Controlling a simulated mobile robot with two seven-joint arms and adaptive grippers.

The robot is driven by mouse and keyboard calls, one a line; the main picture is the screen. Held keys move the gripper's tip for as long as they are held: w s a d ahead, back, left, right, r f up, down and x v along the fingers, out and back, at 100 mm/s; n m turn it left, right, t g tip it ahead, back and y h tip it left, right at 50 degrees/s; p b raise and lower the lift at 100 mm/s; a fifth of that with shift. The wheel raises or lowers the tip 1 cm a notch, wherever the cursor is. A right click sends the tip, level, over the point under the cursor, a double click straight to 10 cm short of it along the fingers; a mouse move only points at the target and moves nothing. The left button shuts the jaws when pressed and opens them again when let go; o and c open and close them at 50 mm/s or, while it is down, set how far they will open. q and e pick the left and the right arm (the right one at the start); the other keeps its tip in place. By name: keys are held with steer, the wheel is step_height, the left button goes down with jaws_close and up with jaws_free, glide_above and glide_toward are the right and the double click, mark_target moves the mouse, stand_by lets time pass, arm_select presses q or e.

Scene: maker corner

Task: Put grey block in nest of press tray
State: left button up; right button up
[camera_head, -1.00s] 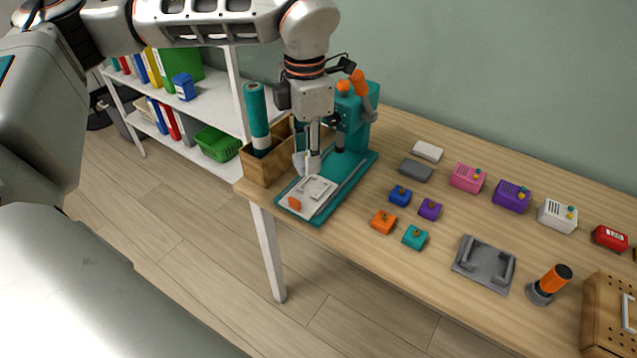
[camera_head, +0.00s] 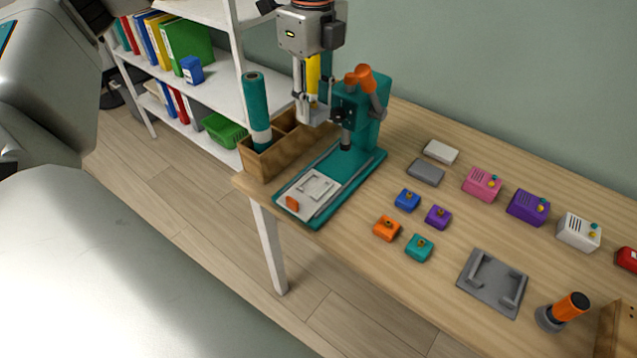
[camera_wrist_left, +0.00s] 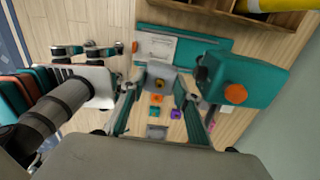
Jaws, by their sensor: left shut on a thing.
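The press tray (camera_head: 330,186) is a pale plate with a raised square nest and an orange tab, on the teal base of the press (camera_head: 368,130). The nest looks empty. The tray also shows in the left wrist view (camera_wrist_left: 158,47). My left gripper (camera_head: 313,112) is above the wooden box, behind the tray and left of the press head. It is shut on a small grey block (camera_wrist_left: 160,76), which shows between the fingers in the left wrist view. In the head view the block is hard to tell from the fingers.
A wooden box (camera_head: 262,166) with a teal roll (camera_head: 256,110) and a yellow roll stands beside the press. Blue (camera_head: 407,200), purple (camera_head: 438,217), orange (camera_head: 387,228) and teal (camera_head: 419,248) blocks lie to the right. A grey holder (camera_head: 493,283) is nearer the front.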

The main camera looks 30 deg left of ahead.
arm_select(q)
steer(key=shift+f+n, duration=0.1)
steer(key=shift+n, duration=0.2)
step_height(320, 180, down, 14)
steer(key=shift+f+b, duration=0.2)
steer(key=shift+b, duration=0.9)
step_height(320, 180, down, 5)
steer(key=shift+f+b, duration=0.1)
steer(key=shift+b, duration=0.4)
steer(key=shift+f, duration=0.1)
